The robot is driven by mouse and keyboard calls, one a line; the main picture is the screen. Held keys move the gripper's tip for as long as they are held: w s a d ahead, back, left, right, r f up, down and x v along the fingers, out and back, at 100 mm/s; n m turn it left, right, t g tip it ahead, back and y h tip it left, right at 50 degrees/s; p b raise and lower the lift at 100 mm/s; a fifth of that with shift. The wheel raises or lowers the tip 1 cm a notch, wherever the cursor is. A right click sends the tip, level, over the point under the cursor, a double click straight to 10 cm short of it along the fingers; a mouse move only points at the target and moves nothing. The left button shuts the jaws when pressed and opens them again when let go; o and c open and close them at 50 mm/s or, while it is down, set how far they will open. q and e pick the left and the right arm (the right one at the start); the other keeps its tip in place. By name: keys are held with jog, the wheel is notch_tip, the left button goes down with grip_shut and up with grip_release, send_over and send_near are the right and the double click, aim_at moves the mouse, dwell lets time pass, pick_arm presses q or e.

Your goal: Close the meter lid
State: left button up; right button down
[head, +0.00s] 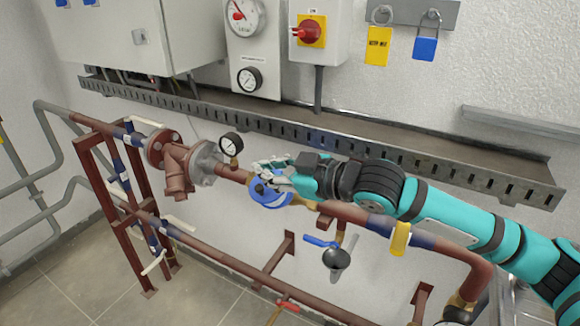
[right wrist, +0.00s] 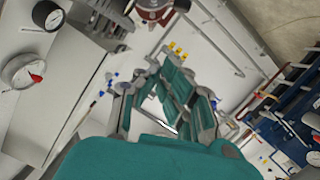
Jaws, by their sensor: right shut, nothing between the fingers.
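The meter (head: 268,198) is a blue round body on the upper copper-brown pipe, near the middle of the head view. My right gripper (head: 264,168) is at the top of the meter and covers part of it. Its fingers are shut with nothing between them. Whether they touch the meter or its lid I cannot tell. The lid cannot be made out clearly behind the fingers, so its angle is unclear. In the right wrist view my right gripper (right wrist: 172,82) shows teal and grey fingers; the meter cannot be picked out there. My left gripper is not in view.
A pressure gauge (head: 231,145) stands on the pipe just left of my right gripper. A perforated cable tray (head: 400,152) runs along the wall behind. A blue-handled valve (head: 322,242) and a yellow tag (head: 400,238) are to the lower right.

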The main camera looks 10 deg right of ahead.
aim_at(265, 187)
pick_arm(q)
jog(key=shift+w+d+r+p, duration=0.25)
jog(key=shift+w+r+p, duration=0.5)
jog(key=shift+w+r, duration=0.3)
pick_arm(e)
jog(key=w+f, duration=0.1)
jog(key=f, duration=0.1)
jog(key=w+a+f, duration=0.1)
jog(key=w+f, duration=0.1)
jog(key=shift+a+f, duration=0.1)
jog(key=shift+f, duration=0.1)
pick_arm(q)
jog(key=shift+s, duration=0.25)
